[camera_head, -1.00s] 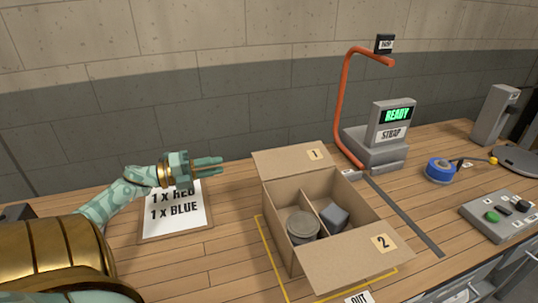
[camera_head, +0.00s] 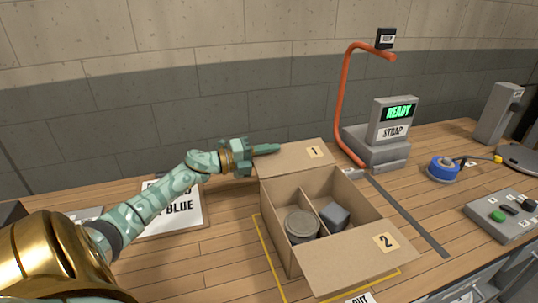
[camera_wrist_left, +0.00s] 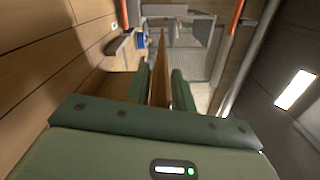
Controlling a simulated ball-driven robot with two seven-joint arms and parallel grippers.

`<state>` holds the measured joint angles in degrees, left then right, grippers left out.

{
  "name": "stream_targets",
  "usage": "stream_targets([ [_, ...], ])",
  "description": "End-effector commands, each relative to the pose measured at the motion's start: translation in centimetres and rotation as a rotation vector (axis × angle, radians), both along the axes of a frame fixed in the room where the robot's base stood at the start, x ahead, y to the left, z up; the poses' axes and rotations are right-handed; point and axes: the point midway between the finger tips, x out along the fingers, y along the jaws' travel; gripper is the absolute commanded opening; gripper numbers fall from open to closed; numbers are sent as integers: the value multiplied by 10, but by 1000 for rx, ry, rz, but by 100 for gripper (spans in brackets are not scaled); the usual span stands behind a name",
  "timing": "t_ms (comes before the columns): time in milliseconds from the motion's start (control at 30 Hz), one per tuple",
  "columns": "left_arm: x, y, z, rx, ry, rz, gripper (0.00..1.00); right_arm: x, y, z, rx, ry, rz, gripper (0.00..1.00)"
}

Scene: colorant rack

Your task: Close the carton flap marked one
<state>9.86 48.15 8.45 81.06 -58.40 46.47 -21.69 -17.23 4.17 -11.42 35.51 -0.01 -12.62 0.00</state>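The open carton (camera_head: 285,245) stands on the bench with a middle divider. Flap one (camera_head: 295,160), labelled 1, stands out at the carton's far side, folded outward. Flap two (camera_head: 350,262), labelled 2, is folded outward at the near side. My left gripper (camera_head: 268,149) is at the left end of flap one. In the left wrist view its fingers (camera_wrist_left: 160,88) are apart, with a thin brown panel, seemingly flap one (camera_wrist_left: 160,75) edge-on, between them. I cannot tell whether they touch it. My right gripper is not in view.
A grey tin (camera_head: 301,226) and a grey block (camera_head: 334,216) sit in the carton's separate compartments. An order sheet (camera_head: 180,218) lies to the left, under my arm. A strapping machine (camera_head: 380,145) with an orange arch (camera_head: 338,110) stands behind right. Blue tape (camera_head: 442,169) lies farther right.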

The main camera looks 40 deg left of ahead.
Motion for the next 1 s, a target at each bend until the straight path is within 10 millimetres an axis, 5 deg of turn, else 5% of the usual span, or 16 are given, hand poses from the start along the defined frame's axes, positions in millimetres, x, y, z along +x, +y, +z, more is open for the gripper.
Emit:
stream_targets([
  [200,0,0,0,0,0,0,23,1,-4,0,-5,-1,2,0],
  [300,0,0,0,0,0,0,0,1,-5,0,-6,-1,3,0],
  [1000,0,0,-1,0,1,0,0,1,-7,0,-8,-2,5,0],
])
